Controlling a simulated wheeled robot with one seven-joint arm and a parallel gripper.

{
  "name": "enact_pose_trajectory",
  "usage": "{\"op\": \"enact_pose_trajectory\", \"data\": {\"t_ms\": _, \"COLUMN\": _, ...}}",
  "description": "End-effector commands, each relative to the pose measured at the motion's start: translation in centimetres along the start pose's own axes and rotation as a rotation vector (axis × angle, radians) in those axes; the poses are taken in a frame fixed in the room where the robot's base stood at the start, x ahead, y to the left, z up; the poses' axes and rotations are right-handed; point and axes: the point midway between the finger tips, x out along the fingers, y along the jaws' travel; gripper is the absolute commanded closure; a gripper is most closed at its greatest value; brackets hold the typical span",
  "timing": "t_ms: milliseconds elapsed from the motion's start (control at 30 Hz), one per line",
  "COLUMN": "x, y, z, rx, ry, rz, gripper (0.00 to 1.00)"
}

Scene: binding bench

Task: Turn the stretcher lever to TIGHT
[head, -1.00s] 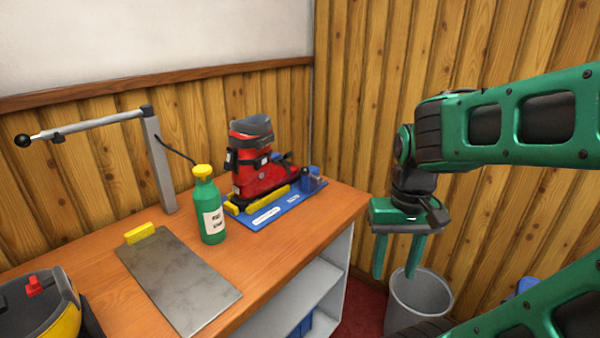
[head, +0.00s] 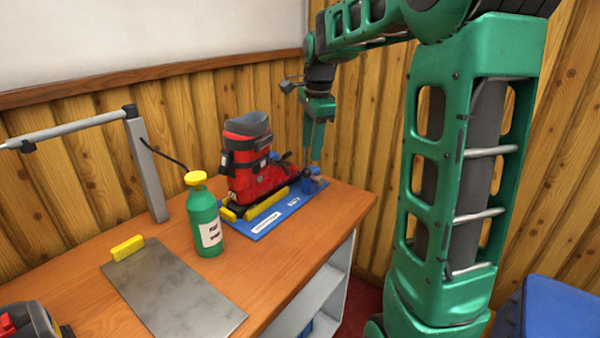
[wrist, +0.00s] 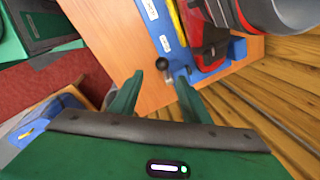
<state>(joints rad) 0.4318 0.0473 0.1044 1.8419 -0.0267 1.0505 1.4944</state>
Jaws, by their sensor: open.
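A red and dark grey ski boot (head: 250,165) stands on a blue base plate (head: 262,230) at the right end of the bench. It also shows in part in the wrist view (wrist: 210,45). A blue clamp block (head: 312,181) sits at the plate's far right end. The stretcher lever's dark ball knob (wrist: 162,64) shows in the wrist view, beside the plate's edge. My gripper (head: 314,155) is open and points down above the block. In the wrist view its fingertips (wrist: 159,82) appear on either side of the knob, not closed on it. White labels on the plate are unreadable.
A green bottle (head: 206,222) with a yellow cap stands left of the boot. A metal plate (head: 175,290) with a yellow block (head: 127,248) lies further left. A grey post with an arm (head: 148,170) rises behind. The wooden wall (head: 385,110) is close behind my gripper.

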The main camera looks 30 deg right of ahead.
Motion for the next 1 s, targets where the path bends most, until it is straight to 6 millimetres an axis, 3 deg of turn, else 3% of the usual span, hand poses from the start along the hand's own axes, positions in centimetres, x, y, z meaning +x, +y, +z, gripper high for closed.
{"op": "enact_pose_trajectory", "data": {"t_ms": 267, "x": 2.3, "y": -0.4, "z": 0.4, "rx": 0.014, "ry": -0.004, "rz": 0.000, "gripper": 0.57}}
{"op": "enact_pose_trajectory", "data": {"t_ms": 700, "x": 9.4, "y": -0.3, "z": 0.4, "rx": 0.012, "ry": -0.003, "rz": 0.000, "gripper": 0.57}}
{"op": "enact_pose_trajectory", "data": {"t_ms": 1000, "x": 10.8, "y": -0.4, "z": 0.4, "rx": 0.012, "ry": -0.002, "rz": -0.003, "gripper": 0.57}}
